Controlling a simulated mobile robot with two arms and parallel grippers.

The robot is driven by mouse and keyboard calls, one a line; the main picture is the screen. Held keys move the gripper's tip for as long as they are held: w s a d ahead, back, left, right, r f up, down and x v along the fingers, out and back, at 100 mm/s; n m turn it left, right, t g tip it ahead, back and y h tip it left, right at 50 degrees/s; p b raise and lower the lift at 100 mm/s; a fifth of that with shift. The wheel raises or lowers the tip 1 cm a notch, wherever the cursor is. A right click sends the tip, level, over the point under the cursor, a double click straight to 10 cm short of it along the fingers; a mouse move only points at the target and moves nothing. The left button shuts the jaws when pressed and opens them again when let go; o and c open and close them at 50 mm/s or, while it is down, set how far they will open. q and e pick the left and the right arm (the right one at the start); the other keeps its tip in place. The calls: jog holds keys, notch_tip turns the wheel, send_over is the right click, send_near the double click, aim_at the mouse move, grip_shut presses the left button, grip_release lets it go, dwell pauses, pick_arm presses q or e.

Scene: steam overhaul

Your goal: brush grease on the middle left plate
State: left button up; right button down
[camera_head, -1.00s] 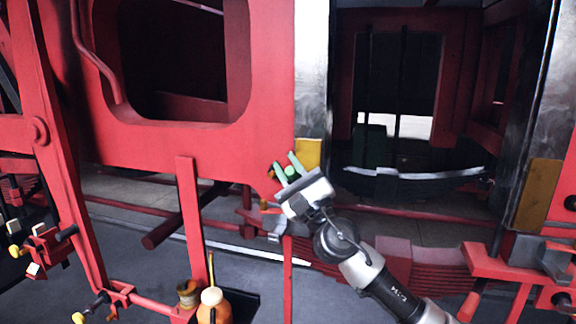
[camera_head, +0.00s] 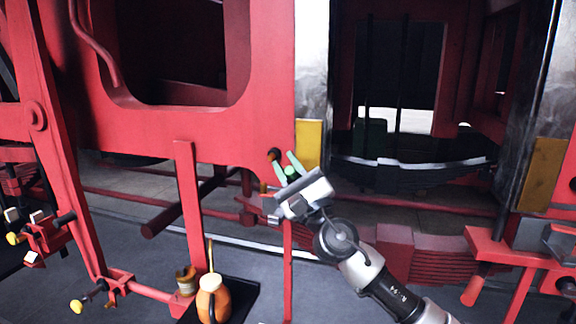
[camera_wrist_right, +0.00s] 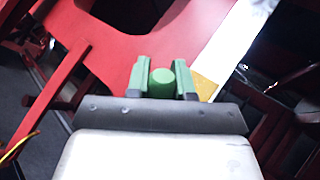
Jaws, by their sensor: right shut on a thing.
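My right gripper (camera_head: 285,168), with green fingers, is shut on a green round handle, likely the brush (camera_head: 291,173). In the right wrist view the handle's round end (camera_wrist_right: 162,83) shows between the fingers (camera_wrist_right: 161,72); bristles cannot be made out. A yellow plate (camera_head: 309,145) is at the foot of the bright metal upright, just right of the fingertips in the head view. It also shows in the right wrist view (camera_wrist_right: 205,88). I cannot tell whether the brush touches it. A second yellow plate (camera_head: 543,174) is on the right upright. My left gripper is not in view.
A small brown jar (camera_head: 186,281) and an orange-brown jug (camera_head: 213,302) stand on a dark tray (camera_head: 240,292) at the lower left. A red post (camera_head: 190,210) rises behind them. Red frame beams and a leaf spring (camera_head: 435,258) surround my right arm.

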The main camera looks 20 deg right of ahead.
jog(key=shift+s+a+r+p, duration=0.2)
jog(key=shift+s+a+p, duration=0.05)
jog(key=shift+s+p, duration=0.15)
jog(key=s+a+p, duration=0.1)
jog(key=s+p, duration=0.1)
jog(key=s+a+p, duration=0.1)
jog(key=s, duration=0.1)
jog(key=shift+a+f, duration=0.2)
jog(key=shift+a, duration=0.15)
jog(key=shift+s+a+p, duration=0.45)
jog(key=shift+s+p, duration=0.05)
jog(key=shift+s, duration=0.15)
jog(key=shift+s+a+p, duration=0.4)
jog(key=shift+s+p, duration=0.05)
jog(key=shift+s, duration=0.15)
jog(key=shift+w, duration=0.1)
